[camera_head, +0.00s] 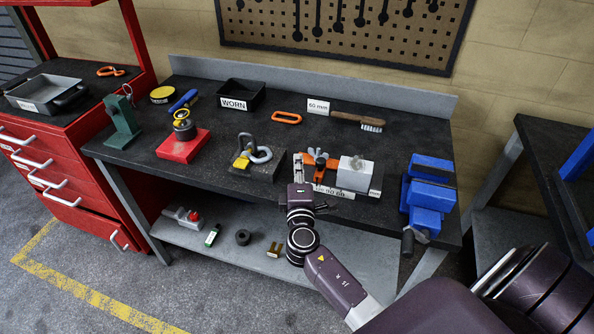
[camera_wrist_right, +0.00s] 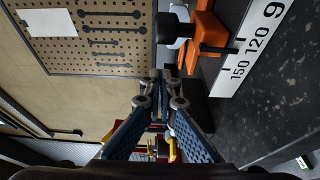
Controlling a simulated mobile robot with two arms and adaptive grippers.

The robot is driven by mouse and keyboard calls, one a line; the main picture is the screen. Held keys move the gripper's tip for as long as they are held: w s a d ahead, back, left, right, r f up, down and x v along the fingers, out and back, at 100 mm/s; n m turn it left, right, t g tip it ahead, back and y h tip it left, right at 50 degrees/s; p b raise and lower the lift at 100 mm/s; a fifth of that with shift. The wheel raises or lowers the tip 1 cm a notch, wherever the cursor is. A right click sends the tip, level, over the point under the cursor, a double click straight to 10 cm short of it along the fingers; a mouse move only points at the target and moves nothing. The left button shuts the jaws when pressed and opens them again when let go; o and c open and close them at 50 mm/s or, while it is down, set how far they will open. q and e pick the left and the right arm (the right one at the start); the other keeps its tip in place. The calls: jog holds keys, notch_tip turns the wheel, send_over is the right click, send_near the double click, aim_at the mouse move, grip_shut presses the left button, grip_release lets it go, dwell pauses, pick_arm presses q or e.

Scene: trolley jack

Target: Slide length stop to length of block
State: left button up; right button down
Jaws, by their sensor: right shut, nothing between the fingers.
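The length stop (camera_head: 322,162) is an orange slider with a dark knob on a fixture on the middle bench. A white scale (camera_head: 342,192) along its front edge carries printed numbers. A pale grey block (camera_head: 357,172) sits on the fixture to the right of the stop. My right gripper (camera_head: 302,163) is shut and empty, just left of the stop. In the right wrist view the shut fingertips (camera_wrist_right: 160,82) are apart from the orange stop (camera_wrist_right: 208,42), with the white scale (camera_wrist_right: 248,52) beyond. My left gripper is out of view.
A "60 mm" card (camera_head: 318,107) and a brush (camera_head: 360,121) lie behind the fixture. A blue vise (camera_head: 430,188) stands at the right edge. A shackle (camera_head: 253,155) on a dark plate and a red-based jack (camera_head: 184,140) stand left. The bench front is narrow.

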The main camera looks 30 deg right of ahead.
aim_at(324, 166)
jog(key=s+d, duration=0.1)
jog(key=s+d+p, duration=0.1)
jog(key=s, duration=0.1)
jog(key=shift+s, duration=0.1)
jog(key=shift+f, duration=0.1)
jog(key=s+d+b, duration=0.1)
jog(key=s+d, duration=0.1)
jog(key=s, duration=0.1)
jog(key=shift+d, duration=0.3)
jog(key=shift+w, duration=0.25)
